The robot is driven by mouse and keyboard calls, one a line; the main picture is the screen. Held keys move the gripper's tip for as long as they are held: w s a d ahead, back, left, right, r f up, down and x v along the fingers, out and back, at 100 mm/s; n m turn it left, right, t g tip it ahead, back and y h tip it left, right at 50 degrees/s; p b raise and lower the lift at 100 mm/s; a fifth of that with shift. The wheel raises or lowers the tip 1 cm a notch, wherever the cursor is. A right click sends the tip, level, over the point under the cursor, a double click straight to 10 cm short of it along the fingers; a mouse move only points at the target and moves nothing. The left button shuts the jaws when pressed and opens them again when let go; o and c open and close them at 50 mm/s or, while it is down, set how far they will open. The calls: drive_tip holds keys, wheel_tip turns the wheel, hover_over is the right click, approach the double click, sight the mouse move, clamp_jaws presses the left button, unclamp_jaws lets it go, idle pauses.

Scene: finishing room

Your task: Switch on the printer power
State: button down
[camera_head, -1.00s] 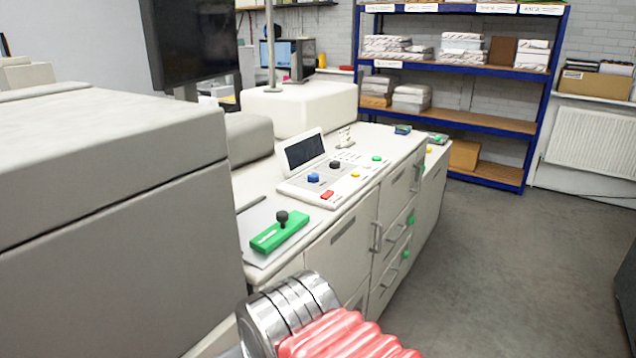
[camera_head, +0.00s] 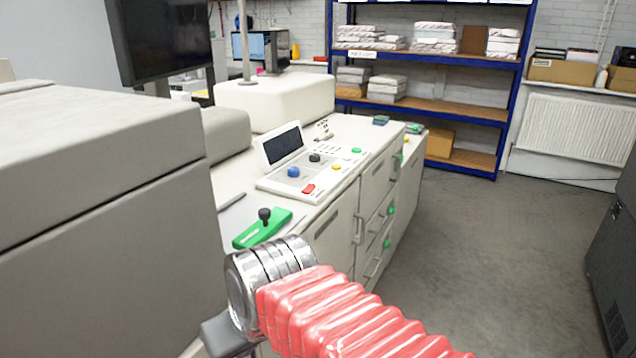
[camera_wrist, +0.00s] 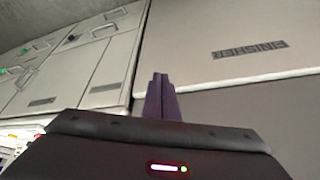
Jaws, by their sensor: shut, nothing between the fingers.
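The printer (camera_head: 330,238) is a long cream machine in the head view. Its control panel (camera_head: 322,184) carries blue, black, red, green and yellow buttons and a small tilted dark screen (camera_head: 282,144). A green base with a black-knobbed lever (camera_head: 263,228) sits near its front end. I cannot tell which control is the power switch. My gripper (camera_wrist: 160,78) shows in the wrist view, its dark fingers together and empty, in front of cream panels (camera_wrist: 225,40) marked "FINISHER".
A large grey-cream cabinet (camera_head: 100,240) fills the left. Blue shelving (camera_head: 425,106) with paper stacks and a radiator (camera_head: 570,128) stand at the back. A dark cabinet (camera_head: 615,265) is at the right. The grey floor (camera_head: 480,250) between is open.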

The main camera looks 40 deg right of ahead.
drive_tip(key=w+d+r+t+y, duration=0.1)
drive_tip(key=w+d+y, duration=0.1)
drive_tip(key=w+d, duration=0.8)
drive_tip(key=w+d+r+t+y, duration=0.1)
drive_tip(key=w+d+r+y, duration=0.15)
drive_tip(key=w+d, duration=0.8)
drive_tip(key=d+r+n+t, duration=0.3)
drive_tip(key=d, duration=0.9)
drive_tip(key=d+r+n+t, duration=0.2)
drive_tip(key=d+r+t, duration=0.1)
drive_tip(key=d, duration=1)
drive_tip(key=shift+w+d+n+t, duration=0.3)
drive_tip(key=shift+w+n+t, duration=0.1)
drive_tip(key=shift+t, duration=0.2)
drive_tip(key=shift+f, duration=0.1)
